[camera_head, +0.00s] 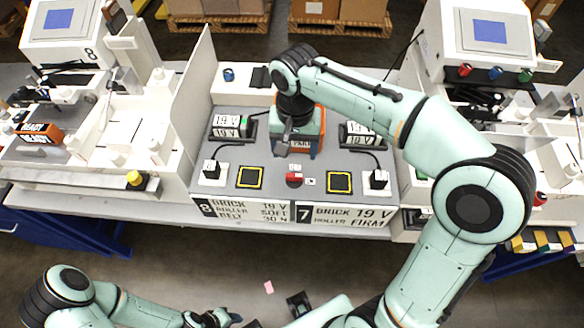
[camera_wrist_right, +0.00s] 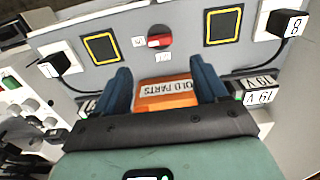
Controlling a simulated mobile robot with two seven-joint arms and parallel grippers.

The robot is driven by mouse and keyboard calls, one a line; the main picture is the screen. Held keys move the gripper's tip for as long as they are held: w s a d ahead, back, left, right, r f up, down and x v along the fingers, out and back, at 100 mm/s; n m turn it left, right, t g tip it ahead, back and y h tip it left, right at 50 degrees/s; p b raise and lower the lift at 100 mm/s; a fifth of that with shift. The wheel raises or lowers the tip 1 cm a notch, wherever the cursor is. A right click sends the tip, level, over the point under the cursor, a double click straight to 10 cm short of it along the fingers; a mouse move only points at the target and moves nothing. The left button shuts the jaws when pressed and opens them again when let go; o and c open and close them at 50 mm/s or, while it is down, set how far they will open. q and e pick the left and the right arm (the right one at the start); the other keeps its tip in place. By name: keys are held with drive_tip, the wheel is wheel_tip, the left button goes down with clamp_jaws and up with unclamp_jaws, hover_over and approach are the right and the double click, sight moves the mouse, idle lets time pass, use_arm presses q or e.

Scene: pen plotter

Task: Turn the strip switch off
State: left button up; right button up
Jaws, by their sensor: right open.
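A red switch (camera_head: 294,178) sits at the front middle of the grey panel, between two yellow-framed black squares. It also shows at the top of the right wrist view as a red piece on a dark round spot (camera_wrist_right: 158,38). I cannot read its on or off position. My right gripper (camera_head: 294,152) is over the panel just behind the switch, pointing down. Its two blue fingers (camera_wrist_right: 164,82) are apart, with an orange bin labelled OLD PARTS (camera_wrist_right: 165,95) seen between them. Nothing appears gripped. My left gripper (camera_head: 215,318) is low at the bottom edge, partly cut off.
Black plugs in white sockets stand left (camera_head: 211,169) and right (camera_head: 379,179) of the switch, with cables. A white upright partition (camera_head: 190,110) borders the left. A front sign (camera_head: 300,213) marks stations 8 and 7.

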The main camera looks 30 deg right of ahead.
sight(294, 175)
wheel_tip(294, 175, down, 10)
drive_tip(key=shift+f+b, duration=0.25)
drive_tip(key=shift+b, duration=0.35)
drive_tip(key=c, duration=1.1)
